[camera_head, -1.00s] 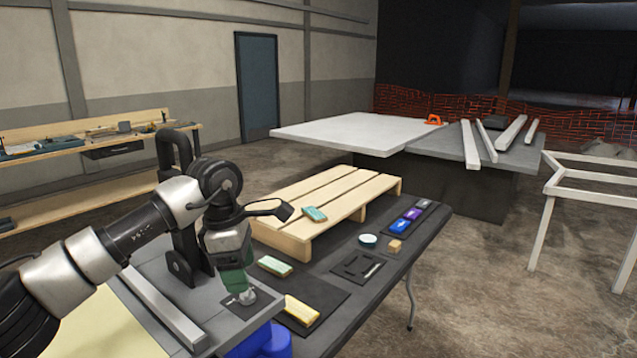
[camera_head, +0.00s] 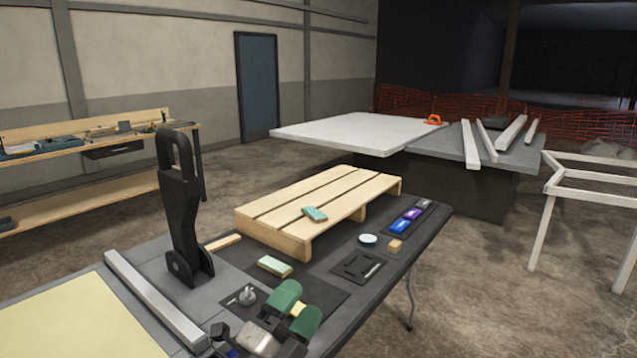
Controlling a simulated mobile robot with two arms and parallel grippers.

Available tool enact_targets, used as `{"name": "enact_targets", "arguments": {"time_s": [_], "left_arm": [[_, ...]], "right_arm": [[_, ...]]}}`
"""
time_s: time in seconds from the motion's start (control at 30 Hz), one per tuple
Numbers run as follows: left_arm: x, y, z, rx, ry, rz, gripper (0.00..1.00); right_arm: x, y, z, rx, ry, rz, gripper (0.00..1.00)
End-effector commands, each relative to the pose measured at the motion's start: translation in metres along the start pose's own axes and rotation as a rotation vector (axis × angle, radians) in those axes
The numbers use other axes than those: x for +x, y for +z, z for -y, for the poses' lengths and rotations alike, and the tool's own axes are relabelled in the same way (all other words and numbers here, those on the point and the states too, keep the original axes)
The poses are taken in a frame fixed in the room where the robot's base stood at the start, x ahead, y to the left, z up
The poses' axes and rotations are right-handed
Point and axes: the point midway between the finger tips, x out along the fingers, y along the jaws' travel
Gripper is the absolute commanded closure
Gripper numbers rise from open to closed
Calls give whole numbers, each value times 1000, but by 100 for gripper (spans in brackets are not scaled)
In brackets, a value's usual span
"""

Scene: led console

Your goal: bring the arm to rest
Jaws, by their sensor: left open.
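The gripper hides part of the dark mat and most of a yellow block there. The rest of my left arm is out of view below. My right gripper is not in view.
A tall black lever (camera_head: 182,205) stands upright on the grey bench left of the gripper, beside a pale bar (camera_head: 150,298). Behind lie a wooden pallet (camera_head: 320,208), a teal-and-cream block (camera_head: 274,266) and several small items on the dark table.

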Motion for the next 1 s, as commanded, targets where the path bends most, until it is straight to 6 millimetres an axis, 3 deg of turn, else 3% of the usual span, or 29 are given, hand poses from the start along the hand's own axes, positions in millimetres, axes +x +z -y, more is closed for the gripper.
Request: {"name": "enact_targets", "arguments": {"time_s": [0.1,0.2,0.3,0.5,0.7,0.9,1.0], "left_arm": [[-64,46,-30,-323,112,398,33],[-131,70,-60,-558,225,713,33],[-198,74,-84,-745,339,983,33],[-293,55,-106,-961,510,1334,33],[-356,28,-109,-1082,639,1565,33],[-406,-1,-102,-1167,757,1758,33],[-412,8,-130,-1164,768,1766,33]], "right_arm": [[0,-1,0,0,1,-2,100],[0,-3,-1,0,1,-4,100],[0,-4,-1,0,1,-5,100],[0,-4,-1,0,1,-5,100],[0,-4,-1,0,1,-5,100],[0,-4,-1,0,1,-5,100],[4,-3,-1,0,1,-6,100]]}}
